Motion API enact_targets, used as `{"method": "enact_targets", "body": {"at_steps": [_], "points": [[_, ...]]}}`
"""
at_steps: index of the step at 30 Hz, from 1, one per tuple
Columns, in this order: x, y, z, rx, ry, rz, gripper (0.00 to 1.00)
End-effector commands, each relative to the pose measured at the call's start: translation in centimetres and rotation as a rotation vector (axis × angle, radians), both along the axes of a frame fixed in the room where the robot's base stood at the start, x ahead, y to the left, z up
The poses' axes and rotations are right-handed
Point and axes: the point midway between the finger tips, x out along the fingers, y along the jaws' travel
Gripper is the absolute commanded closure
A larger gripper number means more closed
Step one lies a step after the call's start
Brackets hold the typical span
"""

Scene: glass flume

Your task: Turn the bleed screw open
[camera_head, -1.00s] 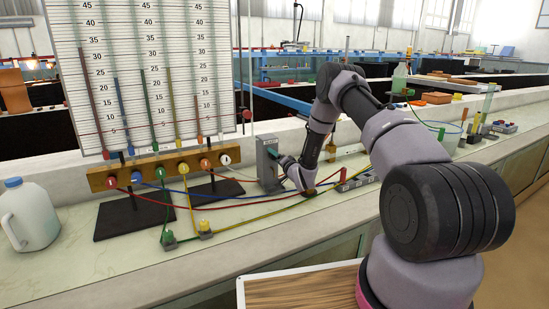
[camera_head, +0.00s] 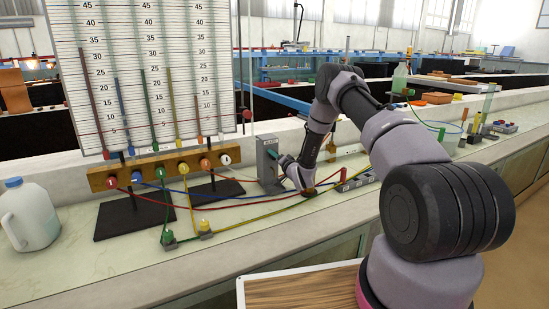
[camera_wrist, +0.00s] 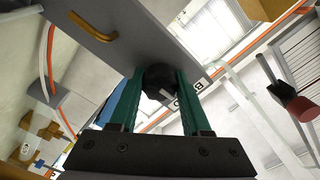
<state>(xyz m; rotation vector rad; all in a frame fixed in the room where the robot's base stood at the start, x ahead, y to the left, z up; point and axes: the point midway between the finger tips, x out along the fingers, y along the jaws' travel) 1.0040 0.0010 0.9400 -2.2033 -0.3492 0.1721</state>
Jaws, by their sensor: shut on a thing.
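A grey upright block (camera_head: 268,165) stands on the bench right of the manometer board. In the wrist view the grey block (camera_wrist: 125,35) fills the upper part, with a small brass hook-shaped piece on its face. A dark round knob (camera_wrist: 159,80), which looks like the bleed screw, sits at its lower edge. My gripper (camera_wrist: 160,88) has green fingers, one on each side of the knob, shut on it. In the head view my gripper (camera_head: 282,160) reaches the block's right side, and the knob is hidden there. I cannot tell how far it is turned.
The manometer board (camera_head: 145,75) stands on the left above a wooden manifold (camera_head: 165,170) with coloured ports. Red, blue, green and yellow tubes run across the bench near my wrist. A white jug (camera_head: 28,215) stands at far left. The bench front is mostly clear.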

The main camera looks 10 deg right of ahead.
Motion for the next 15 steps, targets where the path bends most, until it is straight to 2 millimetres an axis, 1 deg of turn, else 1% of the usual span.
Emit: {"method": "enact_targets", "body": {"at_steps": [5,15], "points": [[0.0,-0.08,0.02,-0.104,-0.035,-0.001,1.0],[-0.01,-0.03,0.05,-0.402,-0.131,-0.001,1.0]]}}
